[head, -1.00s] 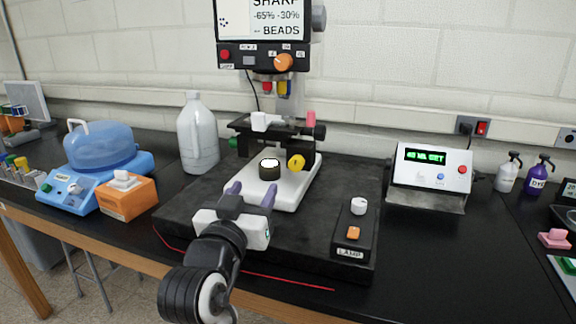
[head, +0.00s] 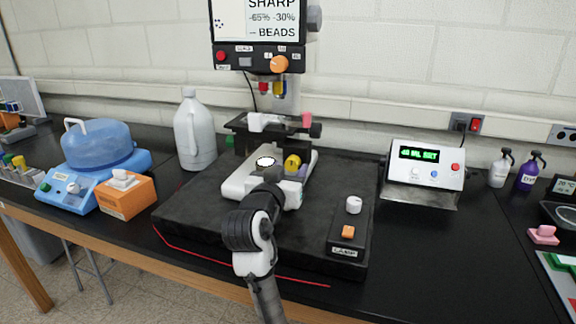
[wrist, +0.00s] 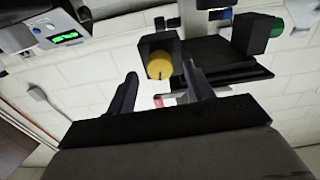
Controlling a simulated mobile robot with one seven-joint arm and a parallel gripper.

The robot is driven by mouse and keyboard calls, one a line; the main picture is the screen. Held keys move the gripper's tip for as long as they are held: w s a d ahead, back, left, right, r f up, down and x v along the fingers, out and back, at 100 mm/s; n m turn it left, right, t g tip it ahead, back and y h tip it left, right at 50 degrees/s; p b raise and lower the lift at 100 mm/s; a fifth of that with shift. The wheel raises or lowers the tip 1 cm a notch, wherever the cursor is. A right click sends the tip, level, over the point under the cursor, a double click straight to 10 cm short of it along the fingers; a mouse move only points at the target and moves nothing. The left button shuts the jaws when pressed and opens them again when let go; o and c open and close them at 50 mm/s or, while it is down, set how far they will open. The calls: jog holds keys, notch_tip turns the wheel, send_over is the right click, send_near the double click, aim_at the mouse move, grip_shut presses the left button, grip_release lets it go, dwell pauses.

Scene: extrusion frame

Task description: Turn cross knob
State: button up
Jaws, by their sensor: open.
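A yellow round knob (head: 292,161) sits on the right side of the microscope (head: 270,122), low over its white base. In the wrist view the yellow knob (wrist: 159,66) faces me on a dark block, between and beyond my fingertips. No label on it can be read. My gripper (wrist: 159,74) is open, its two dark fingers on either side of the knob's line with nothing between them. In the head view my gripper (head: 292,178) is just in front of the knob, partly hidden by my wrist. Contact with the knob cannot be made out.
A lamp box (head: 349,228) with a white knob and orange button stands to the right on the black slab (head: 190,205). A display box (head: 425,168) is farther right. A white jug (head: 195,133) and an orange box (head: 127,197) are to the left.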

jog(key=shift+w+d, duration=0.1)
jog(key=shift+w, duration=0.2)
jog(key=c, duration=1)
jog(key=shift+o, duration=0.2)
